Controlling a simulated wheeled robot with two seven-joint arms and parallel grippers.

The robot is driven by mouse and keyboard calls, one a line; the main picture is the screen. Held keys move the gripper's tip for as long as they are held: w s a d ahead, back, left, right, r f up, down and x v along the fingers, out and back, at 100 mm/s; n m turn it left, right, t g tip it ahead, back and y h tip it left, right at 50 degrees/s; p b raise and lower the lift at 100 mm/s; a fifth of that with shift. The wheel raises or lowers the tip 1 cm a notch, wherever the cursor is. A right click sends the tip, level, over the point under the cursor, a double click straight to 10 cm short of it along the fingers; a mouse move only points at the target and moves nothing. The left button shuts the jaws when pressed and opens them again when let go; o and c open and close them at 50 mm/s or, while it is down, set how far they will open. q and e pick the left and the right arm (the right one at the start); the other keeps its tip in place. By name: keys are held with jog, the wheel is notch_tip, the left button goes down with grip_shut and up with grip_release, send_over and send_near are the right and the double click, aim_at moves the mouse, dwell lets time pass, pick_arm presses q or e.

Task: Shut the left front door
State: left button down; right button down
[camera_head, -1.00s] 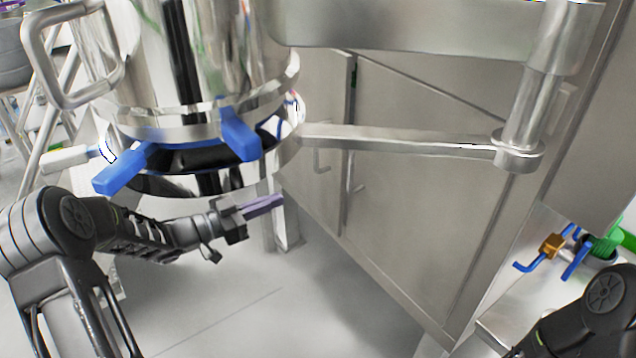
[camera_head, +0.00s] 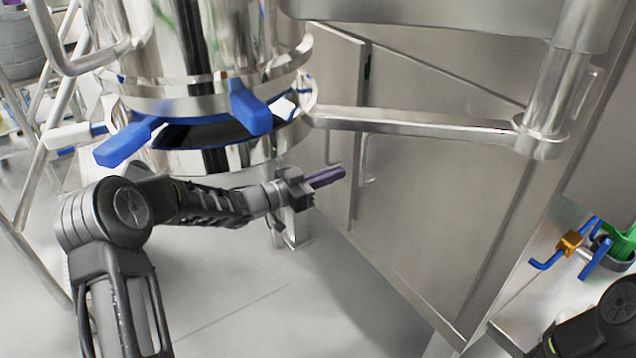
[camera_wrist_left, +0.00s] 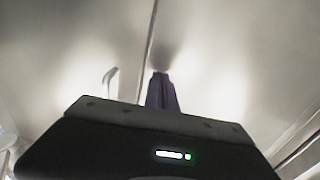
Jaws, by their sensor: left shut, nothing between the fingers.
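The left front door (camera_head: 335,80) is a grey metal cabinet panel behind the steel vessel, with a bar handle (camera_head: 328,150) near its right edge. That edge shows as a narrow side face beside the right door (camera_head: 430,185), so the left door looks slightly ajar. My left gripper (camera_head: 343,174) is shut and empty, its purple fingers in front of the doors near the seam, just below the handles. In the left wrist view, the fingers (camera_wrist_left: 162,92) point at the panels, with the seam above them. Contact cannot be told. My right gripper is out of view.
The steel vessel (camera_head: 220,60) with blue levers (camera_head: 250,108) stands above and left of my left forearm. A steel bracket arm (camera_head: 420,124) crosses in front of the doors to a post (camera_head: 560,85). Valves with blue handles (camera_head: 545,262) are at right. The floor below is clear.

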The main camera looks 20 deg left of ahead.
pick_arm(q)
jog(key=shift+w+d, duration=0.2)
jog(key=x, duration=0.2)
jog(key=shift+d+r, duration=0.2)
jog(key=shift+d, duration=0.1)
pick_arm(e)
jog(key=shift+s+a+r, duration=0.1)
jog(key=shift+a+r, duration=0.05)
